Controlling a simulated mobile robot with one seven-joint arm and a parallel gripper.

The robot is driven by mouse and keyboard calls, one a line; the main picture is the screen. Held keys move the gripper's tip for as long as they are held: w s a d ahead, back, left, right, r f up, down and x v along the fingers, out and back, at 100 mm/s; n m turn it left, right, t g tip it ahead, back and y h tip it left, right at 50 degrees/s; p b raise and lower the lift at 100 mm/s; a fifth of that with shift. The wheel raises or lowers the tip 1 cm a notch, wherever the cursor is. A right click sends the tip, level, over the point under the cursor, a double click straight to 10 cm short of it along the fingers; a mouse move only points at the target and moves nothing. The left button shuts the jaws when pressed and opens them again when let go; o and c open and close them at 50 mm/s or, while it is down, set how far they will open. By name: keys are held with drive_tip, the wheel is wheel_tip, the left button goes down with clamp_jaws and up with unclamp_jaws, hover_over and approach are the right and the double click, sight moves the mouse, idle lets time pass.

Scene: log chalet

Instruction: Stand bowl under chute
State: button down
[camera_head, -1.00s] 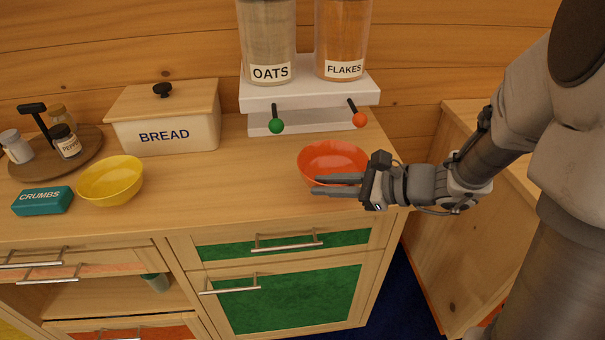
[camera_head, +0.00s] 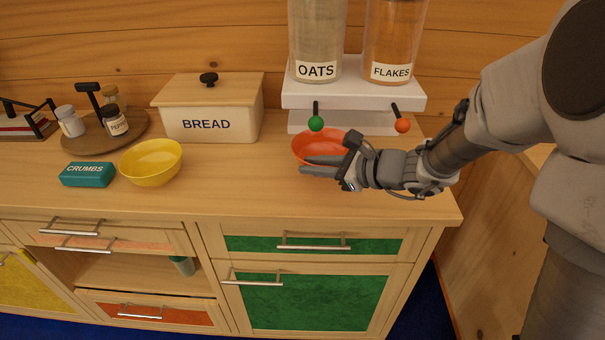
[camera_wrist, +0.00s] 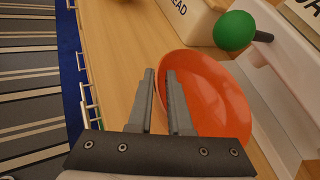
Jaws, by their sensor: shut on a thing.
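The orange-red bowl (camera_head: 312,148) is in front of the white dispenser's base (camera_head: 350,121), below the green knob (camera_head: 316,123) on the oats side. My gripper (camera_head: 320,166) comes from the right and is shut on the bowl's near rim. In the wrist view, the fingers (camera_wrist: 168,90) straddle the edge of the bowl (camera_wrist: 215,92). I cannot tell whether the bowl touches the counter. The oats container (camera_head: 316,40) and the flakes container (camera_head: 393,40) stand above the white shelf; the flakes side has an orange knob (camera_head: 402,125). The chute openings are hidden.
A round wooden board (camera_head: 78,140) holds shakers. The counter (camera_head: 255,185) is clear in front. Drawers with handles lie below the counter edge.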

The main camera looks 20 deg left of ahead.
sight(302, 160)
drive_tip(key=a, duration=0.1)
drive_tip(key=w+a, duration=0.1)
drive_tip(key=shift+a, duration=0.4)
wheel_tip(302, 160, down, 4)
drive_tip(key=shift+r+b, duration=0.25)
drive_tip(key=shift+b, duration=0.45)
drive_tip(key=c, duration=0.8)
unclamp_jaws()
drive_tip(key=shift+c, duration=0.2)
drive_tip(key=shift+d+r, duration=0.1)
